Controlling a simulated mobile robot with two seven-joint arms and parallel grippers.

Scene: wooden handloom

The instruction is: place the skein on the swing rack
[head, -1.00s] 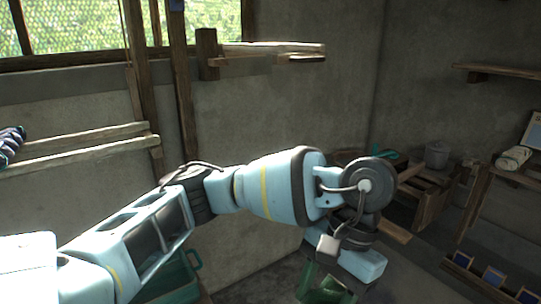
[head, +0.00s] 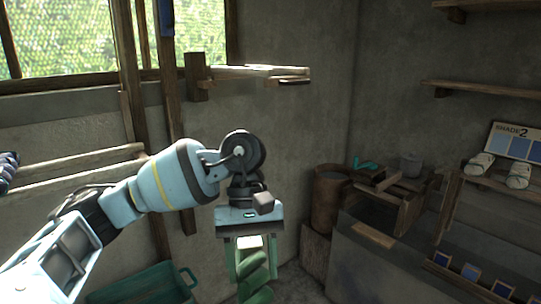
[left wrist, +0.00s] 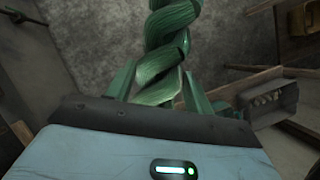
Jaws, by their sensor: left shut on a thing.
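The skein (head: 254,278) is a twisted green hank. My left gripper (head: 250,262) is shut on it, and it hangs down past the lower edge of the head view. In the left wrist view the skein (left wrist: 170,40) lies between the two green fingers and extends away from the palm. A wooden rack (head: 255,72) with pale rails projects from the wall below the window's right end; it looks like the swing rack. It is empty, and the gripper is below it in the picture, apart from it. My right gripper is not in view.
A dark skein (head: 8,168) is on a wooden rail (head: 80,163) at the left. Upright posts (head: 170,100) stand by the window. A green crate (head: 150,284) sits below. A brown barrel (head: 328,195), wooden bench and shelves occupy the right. Bare wall lies below the rack.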

